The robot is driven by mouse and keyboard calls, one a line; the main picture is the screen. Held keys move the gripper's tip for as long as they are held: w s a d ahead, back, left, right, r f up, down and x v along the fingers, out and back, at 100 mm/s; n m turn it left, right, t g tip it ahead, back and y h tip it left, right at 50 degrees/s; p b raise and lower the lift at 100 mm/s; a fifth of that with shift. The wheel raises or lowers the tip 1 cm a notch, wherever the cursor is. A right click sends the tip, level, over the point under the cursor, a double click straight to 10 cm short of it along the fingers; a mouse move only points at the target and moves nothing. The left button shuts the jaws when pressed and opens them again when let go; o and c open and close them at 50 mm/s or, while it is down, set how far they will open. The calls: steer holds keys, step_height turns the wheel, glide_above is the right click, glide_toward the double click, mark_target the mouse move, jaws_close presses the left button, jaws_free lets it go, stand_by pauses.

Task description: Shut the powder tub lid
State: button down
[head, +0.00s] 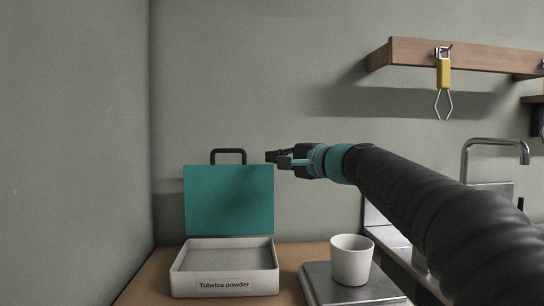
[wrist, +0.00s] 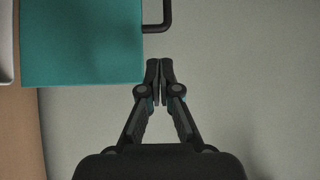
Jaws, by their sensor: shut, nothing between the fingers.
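The powder tub (head: 224,284) is a white shallow box labelled "Tobelca powder" on the wooden counter. Its teal lid (head: 229,200) stands upright, open, at the tub's back edge, with a dark handle (head: 229,151) on top. In the wrist view the teal lid (wrist: 82,42) fills the upper left, with the dark handle (wrist: 160,24) at its right edge and a strip of the tub (wrist: 5,42) at far left. My gripper (head: 271,158) is shut and empty, just right of the lid's upper corner. In the wrist view my fingertips (wrist: 159,68) are close beside the lid; contact cannot be told.
A white cup (head: 351,261) stands on a grey scale-like plate (head: 322,287) right of the tub. A wooden shelf (head: 480,57) with a hanging yellow-handled tool (head: 443,74) is at upper right. A sink tap (head: 496,144) is at right. The wall space above the lid is clear.

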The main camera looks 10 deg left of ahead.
steer(key=p+x, duration=0.2)
steer(key=x, duration=0.6)
steer(key=shift+f, duration=0.1)
